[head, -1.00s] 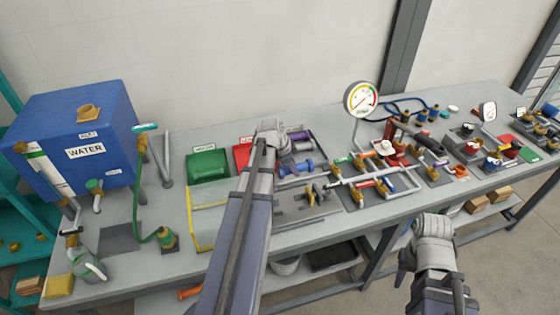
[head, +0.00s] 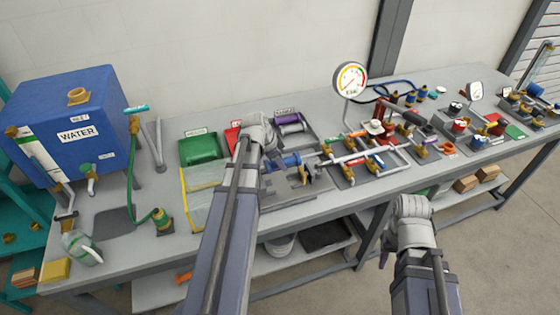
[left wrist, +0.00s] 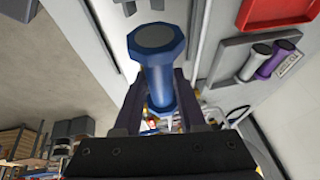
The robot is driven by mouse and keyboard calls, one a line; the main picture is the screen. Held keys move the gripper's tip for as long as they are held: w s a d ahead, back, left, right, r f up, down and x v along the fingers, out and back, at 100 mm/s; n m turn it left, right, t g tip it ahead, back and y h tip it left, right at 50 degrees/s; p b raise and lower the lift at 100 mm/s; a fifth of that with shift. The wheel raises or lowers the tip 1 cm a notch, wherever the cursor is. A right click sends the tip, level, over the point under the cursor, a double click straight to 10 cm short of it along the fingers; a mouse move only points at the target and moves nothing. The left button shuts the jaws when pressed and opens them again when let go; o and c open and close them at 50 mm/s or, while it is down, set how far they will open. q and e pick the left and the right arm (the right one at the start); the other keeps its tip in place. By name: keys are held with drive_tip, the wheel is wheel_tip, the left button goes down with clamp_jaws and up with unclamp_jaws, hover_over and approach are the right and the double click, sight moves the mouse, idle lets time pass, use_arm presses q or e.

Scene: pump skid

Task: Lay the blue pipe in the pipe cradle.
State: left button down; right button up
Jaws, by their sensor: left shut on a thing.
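The blue pipe (head: 286,162) is held in my left gripper (head: 270,158), above the bench at the front edge of the grey tray. In the left wrist view the pipe (left wrist: 158,65), with its flanged end, is between the two fingers of my left gripper (left wrist: 158,100). The pipe cradle seems to be the grey plate with upright supports (head: 285,190), just in front of the pipe and partly hidden by my left arm. I cannot see the pipe touching it. My right gripper (head: 388,255) is low in front of the bench, its jaws mostly hidden.
A grey tray (head: 312,140) behind holds a purple and a silver pipe. Green (head: 200,150) and red (head: 232,138) trays stand left of it. A pipe assembly with valves (head: 365,155) stands close on the right, below a gauge (head: 350,79). A yellow-edged panel (head: 205,205) lies left.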

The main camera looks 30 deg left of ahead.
sight(270, 166)
use_arm(q)
drive_tip(key=shift+f+b, duration=4)
drive_tip(key=shift+f, duration=0.4)
drive_tip(key=shift+f, duration=0.25)
drive_tip(key=shift+c, duration=2)
unclamp_jaws()
drive_tip(key=p+v, duration=0.6)
drive_tip(key=v, duration=0.2)
drive_tip(key=shift+p, duration=0.35)
drive_tip(key=shift+f, duration=0.1)
